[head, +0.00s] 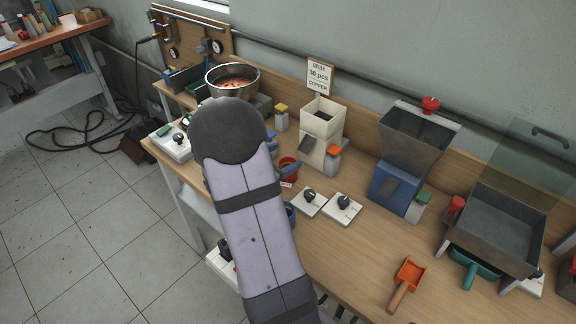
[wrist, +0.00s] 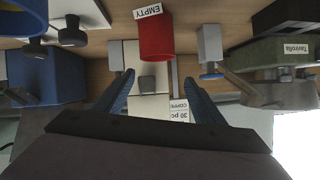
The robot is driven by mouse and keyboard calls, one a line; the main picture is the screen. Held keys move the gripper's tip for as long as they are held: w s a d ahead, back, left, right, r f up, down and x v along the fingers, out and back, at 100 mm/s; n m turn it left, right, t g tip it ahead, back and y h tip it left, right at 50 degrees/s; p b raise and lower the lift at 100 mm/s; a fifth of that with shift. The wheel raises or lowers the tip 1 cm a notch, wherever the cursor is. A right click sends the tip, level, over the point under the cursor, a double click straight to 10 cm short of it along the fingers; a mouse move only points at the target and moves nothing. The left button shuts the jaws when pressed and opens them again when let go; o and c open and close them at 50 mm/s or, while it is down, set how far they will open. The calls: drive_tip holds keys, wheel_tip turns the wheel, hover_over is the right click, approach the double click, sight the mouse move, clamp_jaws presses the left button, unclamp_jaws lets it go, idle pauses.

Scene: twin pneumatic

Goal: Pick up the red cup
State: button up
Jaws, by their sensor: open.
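The red cup (wrist: 156,36) stands on the bench behind a white EMPTY label (wrist: 148,11); the wrist view is upside down. In the head view the cup (head: 287,178) shows beside my arm, partly covered by a blue finger. My gripper (wrist: 159,76) is open and empty, with its two blue fingers apart. In the wrist view the cup lies just beyond the fingertips, roughly centred between them. Whether a finger touches it cannot be told. In the head view my arm hides most of the gripper.
A white dispenser (head: 322,120) with a "30 pcs copper" sign (head: 319,76) stands behind the cup. Two white knob boxes (head: 342,208) sit to its right. A blue cup (head: 291,212) is nearer the camera, partly behind my arm. A steel bowl (head: 233,78) stands at the back left.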

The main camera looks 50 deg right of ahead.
sight(282, 185)
drive_tip(key=f+n, duration=0.1)
drive_tip(key=f+n+b, duration=0.1)
drive_tip(key=f, duration=0.1)
drive_tip(key=f+n, duration=0.1)
drive_tip(key=f, duration=0.1)
drive_tip(key=shift+s+a+f+t+y, duration=0.1)
drive_tip(key=shift+a+t+y, duration=0.2)
drive_tip(key=shift+a+t, duration=0.1)
drive_tip(key=shift+p+x, duration=0.6)
drive_tip(key=shift+x, duration=3.05)
drive_tip(key=shift+s, duration=0.1)
drive_tip(key=shift+r, duration=0.25)
drive_tip(key=shift+c, duration=0.4)
drive_tip(key=c, duration=1.2)
drive_tip(key=shift+r, duration=0.1)
